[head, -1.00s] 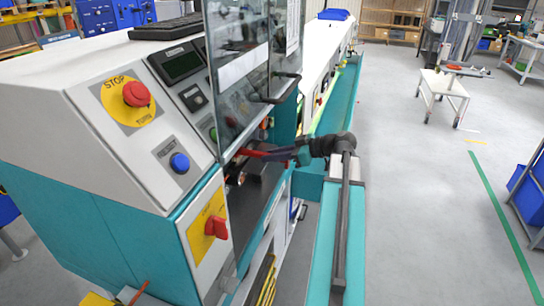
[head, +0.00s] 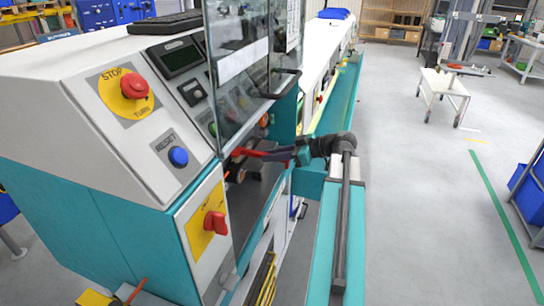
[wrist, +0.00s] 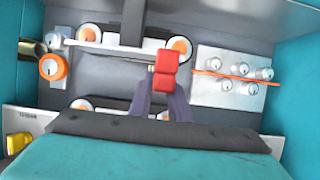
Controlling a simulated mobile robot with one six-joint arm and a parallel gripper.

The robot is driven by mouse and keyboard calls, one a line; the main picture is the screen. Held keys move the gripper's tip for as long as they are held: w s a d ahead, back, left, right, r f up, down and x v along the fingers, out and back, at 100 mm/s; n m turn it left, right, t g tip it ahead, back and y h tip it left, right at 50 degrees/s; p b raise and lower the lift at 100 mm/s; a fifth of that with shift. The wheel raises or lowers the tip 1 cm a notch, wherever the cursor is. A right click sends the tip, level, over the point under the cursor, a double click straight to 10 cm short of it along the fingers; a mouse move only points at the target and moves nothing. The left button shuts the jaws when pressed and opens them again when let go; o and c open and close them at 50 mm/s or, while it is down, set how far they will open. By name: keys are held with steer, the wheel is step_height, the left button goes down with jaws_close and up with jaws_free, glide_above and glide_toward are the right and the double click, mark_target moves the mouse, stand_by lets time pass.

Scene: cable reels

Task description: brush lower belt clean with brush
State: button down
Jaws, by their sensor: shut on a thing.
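My gripper (wrist: 163,104) is shut on the red brush (wrist: 164,70), seen from above between its dark fingers. In the head view the red brush (head: 262,154) reaches left from my arm into the machine's opening, under the raised clear guard. The lower belt (wrist: 110,106) shows as a dark band beside white-orange rollers, partly hidden behind my gripper. The upper belt (wrist: 125,35) runs above it in the wrist view. The brush overlaps the gap between the belts; its bristles are hidden, and I cannot tell whether it touches either belt.
A pale plate with several metal rollers (wrist: 238,72) stands to the right inside the opening. Teal walls (wrist: 298,85) bound it. The clear guard (head: 238,75) hangs close to my arm.

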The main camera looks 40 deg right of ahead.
steer(key=shift+f+b, duration=0.45)
steer(key=shift+b, duration=0.3)
steer(key=shift+d, duration=0.1)
stand_by(0.5)
steer(key=shift+w+d+b, duration=0.5)
steer(key=shift+w+d, duration=0.05)
steer(key=shift+d, duration=0.35)
steer(key=shift+w+d+b, duration=0.45)
steer(key=shift+w+d, duration=0.05)
steer(key=shift+d, duration=0.4)
steer(key=shift+w+d, duration=0.1)
steer(key=shift+w+d+r+b, duration=0.1)
steer(key=shift+w+d+b, duration=0.4)
steer(key=shift+d, duration=0.35)
steer(key=shift+w+d+b, duration=0.4)
steer(key=shift+w+d, duration=0.15)
steer(key=shift+d, duration=0.25)
